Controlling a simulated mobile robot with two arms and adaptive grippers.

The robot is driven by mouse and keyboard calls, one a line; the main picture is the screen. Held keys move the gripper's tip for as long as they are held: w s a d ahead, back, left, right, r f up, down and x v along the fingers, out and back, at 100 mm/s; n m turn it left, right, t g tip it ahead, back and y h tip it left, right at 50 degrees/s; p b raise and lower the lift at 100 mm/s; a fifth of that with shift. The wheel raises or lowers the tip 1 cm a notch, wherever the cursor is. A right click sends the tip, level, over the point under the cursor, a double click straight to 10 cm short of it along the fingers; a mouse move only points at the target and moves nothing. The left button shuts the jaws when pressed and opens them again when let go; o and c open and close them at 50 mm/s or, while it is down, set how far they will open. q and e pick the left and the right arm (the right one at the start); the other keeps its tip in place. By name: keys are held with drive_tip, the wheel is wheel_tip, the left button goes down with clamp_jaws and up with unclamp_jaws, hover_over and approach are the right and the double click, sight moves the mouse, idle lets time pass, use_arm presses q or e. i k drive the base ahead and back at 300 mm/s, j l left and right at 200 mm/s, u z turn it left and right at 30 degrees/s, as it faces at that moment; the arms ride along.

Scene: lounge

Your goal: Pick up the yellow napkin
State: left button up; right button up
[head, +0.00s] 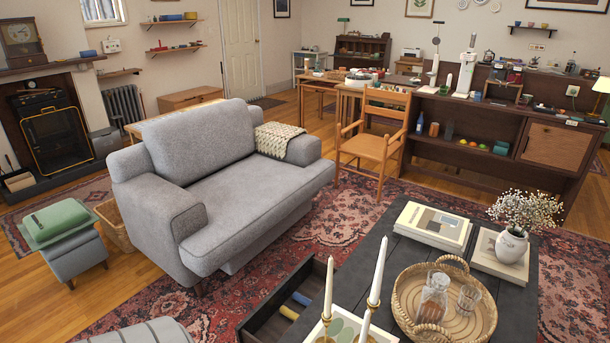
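A small yellow roll (289,313), which looks like the yellow napkin, lies in the open drawer (262,318) at the bottom centre of the head view. A blue roll (302,299) lies just behind it in the same drawer. The drawer stands out from the left side of the dark coffee table (396,250). Neither of my grippers is in view.
The coffee table holds candlesticks (376,272), a wicker tray (488,318) with glassware, books (432,226) and a flower vase (511,246). A grey sofa (232,185) stands behind the drawer. Patterned rug (205,318) lies open left of the drawer; a grey striped seat (150,333) shows at the bottom left.

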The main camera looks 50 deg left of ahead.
sight(290, 314)
drive_tip(key=u, duration=1.65)
